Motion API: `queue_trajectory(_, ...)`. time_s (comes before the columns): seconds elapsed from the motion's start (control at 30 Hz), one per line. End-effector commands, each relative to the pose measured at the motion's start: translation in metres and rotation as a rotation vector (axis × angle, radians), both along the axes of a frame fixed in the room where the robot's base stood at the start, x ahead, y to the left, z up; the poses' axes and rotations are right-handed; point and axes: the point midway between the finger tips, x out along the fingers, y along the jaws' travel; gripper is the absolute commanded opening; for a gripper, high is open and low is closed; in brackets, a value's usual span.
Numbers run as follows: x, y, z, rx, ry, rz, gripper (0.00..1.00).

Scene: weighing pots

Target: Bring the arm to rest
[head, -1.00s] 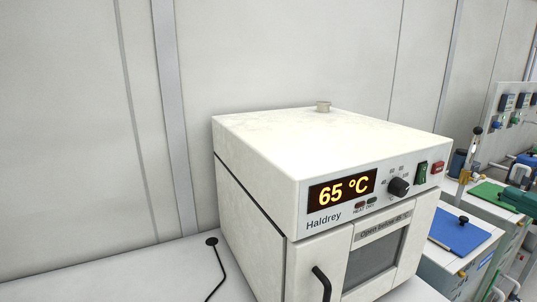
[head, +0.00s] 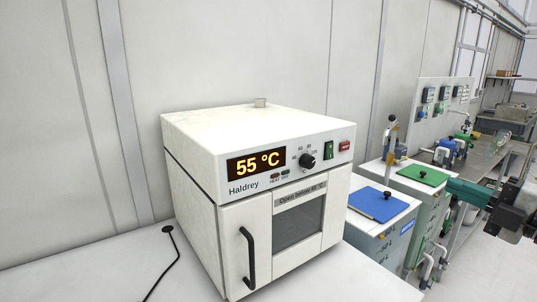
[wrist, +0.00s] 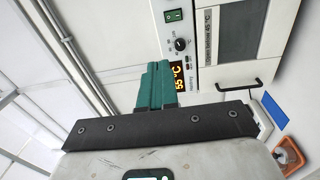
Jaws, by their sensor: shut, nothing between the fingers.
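My gripper (wrist: 155,68) shows in the wrist view with its teal fingers together and nothing between them. It is also at the right edge of the head view (head: 452,187), raised in front of the benches and holding nothing. The white Haldrey oven (head: 262,138) stands on the white counter with its door shut. Its display (head: 256,164) reads 55 °C. The oven also shows rotated in the wrist view (wrist: 207,75), beyond the fingers. How far the fingers are from it I cannot tell.
Right of the oven are cabinets with a blue lid (head: 380,204) and a green lid (head: 424,174). A steel bench (head: 490,158) with valves and gauges runs further back. A black cable (head: 165,265) lies on the counter at the oven's left. A pale wall stands behind.

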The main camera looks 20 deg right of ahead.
Motion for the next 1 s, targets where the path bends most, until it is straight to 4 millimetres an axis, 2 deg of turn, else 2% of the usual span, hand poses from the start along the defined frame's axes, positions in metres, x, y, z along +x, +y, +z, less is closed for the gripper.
queue_trajectory(0.33,0.012,0.026,-0.056,0.169,0.173,-0.003,0.0)
queue_trajectory(0.57,0.016,0.057,-0.121,0.361,0.386,-0.033,0.0)
queue_trajectory(0.67,0.013,0.077,-0.161,0.469,0.518,-0.065,0.0)
queue_trajectory(0.77,0.001,0.106,-0.213,0.605,0.699,-0.124,0.0)
queue_trajectory(0.8,-0.008,0.119,-0.237,0.664,0.782,-0.161,0.0)
queue_trajectory(0.87,-0.024,0.138,-0.271,0.748,0.907,-0.23,0.0)
queue_trajectory(0.9,-0.037,0.149,-0.293,0.8,0.987,-0.285,0.0)
queue_trajectory(0.97,-0.06,0.165,-0.324,0.871,1.104,-0.378,0.0)
queue_trajectory(1.0,-0.078,0.175,-0.343,0.914,1.177,-0.451,0.0)
